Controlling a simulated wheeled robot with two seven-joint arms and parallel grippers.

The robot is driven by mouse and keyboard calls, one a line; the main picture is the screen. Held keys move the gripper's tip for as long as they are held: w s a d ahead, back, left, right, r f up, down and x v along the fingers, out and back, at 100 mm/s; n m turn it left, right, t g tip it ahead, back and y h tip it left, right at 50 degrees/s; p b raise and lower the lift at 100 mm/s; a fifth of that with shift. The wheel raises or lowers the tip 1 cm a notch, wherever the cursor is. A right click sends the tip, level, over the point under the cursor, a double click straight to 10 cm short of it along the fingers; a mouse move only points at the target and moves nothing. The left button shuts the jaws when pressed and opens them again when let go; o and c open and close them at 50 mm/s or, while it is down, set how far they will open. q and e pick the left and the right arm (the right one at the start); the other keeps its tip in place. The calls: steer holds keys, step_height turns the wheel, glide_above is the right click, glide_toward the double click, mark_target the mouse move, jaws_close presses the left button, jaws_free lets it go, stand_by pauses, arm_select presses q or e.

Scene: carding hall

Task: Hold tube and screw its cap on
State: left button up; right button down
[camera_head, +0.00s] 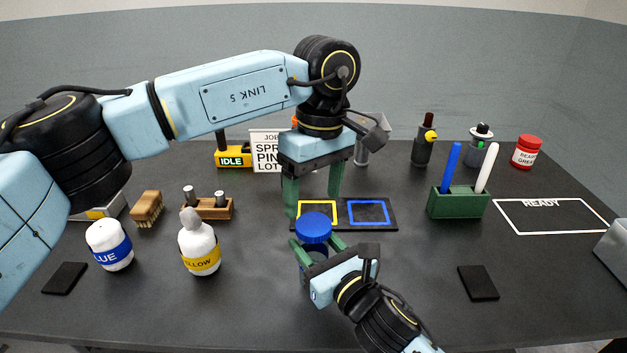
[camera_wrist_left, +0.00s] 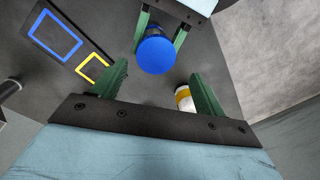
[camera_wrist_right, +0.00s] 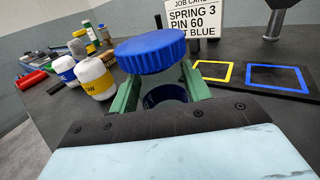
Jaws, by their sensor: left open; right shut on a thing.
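My right gripper (camera_head: 318,247) is shut around the tube just below the cap, near the table's middle front. In the right wrist view the cap (camera_wrist_right: 150,52) is above a dark blue ring (camera_wrist_right: 164,95) between the fingers; I cannot tell whether the cap is seated or threaded. The left wrist view shows the cap's top (camera_wrist_left: 156,55). My left gripper (camera_head: 312,197) is open and empty, pointing down, higher than the cap and apart from it.
A black mat with a yellow square (camera_head: 317,212) and a blue square (camera_head: 369,212) lies behind the cap. A yellow-labelled bottle (camera_head: 199,250) and blue-labelled bottle (camera_head: 109,246) stand left. A green pen holder (camera_head: 458,203) stands right. Table right of my right gripper is mostly clear.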

arm_select(q)
steer(key=n, duration=0.3)
steer(key=shift+r+n, duration=0.1)
steer(key=shift+n, duration=0.3)
steer(key=n, duration=0.5)
steer(key=shift+r+n, duration=0.15)
steer(key=shift+n, duration=0.15)
steer(key=n, duration=0.3)
steer(key=shift+r+n, duration=0.1)
steer(key=shift+n, duration=0.2)
steer(key=n, duration=0.3)
steer(key=shift+r+n, duration=0.1)
steer(key=shift+n, duration=0.3)
steer(key=n, duration=0.3)
steer(key=shift+a+r+n+t+h, duration=0.1)
steer(key=shift+n+t+h, duration=0.2)
steer(key=n, duration=0.3)
steer(key=shift+r+n, duration=0.1)
steer(key=shift+n, duration=0.3)
steer(key=n, duration=0.3)
steer(key=shift+r, duration=0.15)
steer(key=n, duration=0.5)
steer(key=shift+r, duration=0.1)
